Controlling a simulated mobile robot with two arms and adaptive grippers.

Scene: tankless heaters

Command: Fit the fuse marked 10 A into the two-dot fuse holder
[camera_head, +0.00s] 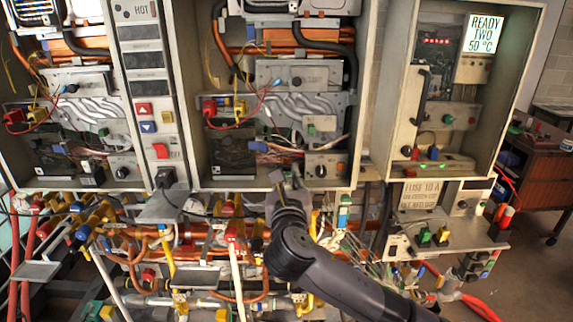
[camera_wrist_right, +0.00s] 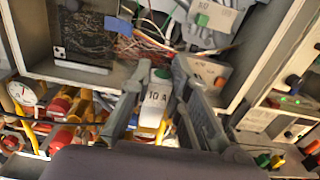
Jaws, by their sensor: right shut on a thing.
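My right gripper (camera_head: 285,182) is at the lower front edge of the middle cabinet in the head view. In the right wrist view its two fingers (camera_wrist_right: 156,82) are shut on a white fuse (camera_wrist_right: 157,97) marked 10 A, with a green patch near its far end. A pale block with a green part (camera_head: 320,124) sits inside the cabinet; it also shows in the wrist view (camera_wrist_right: 210,16). A second pale block (camera_head: 325,166) is just right of the gripper, near the cabinet floor. I cannot make out dots on either block. My left gripper is not in view.
Loose wires (camera_head: 280,150) and a black panel (camera_head: 231,157) lie inside the middle cabinet. Pipes and hoses crowd below its edge (camera_head: 235,184). A shelf (camera_head: 470,242) at right holds a green and a yellow part. A lit screen (camera_head: 484,33) reads READY TWO 50 °C.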

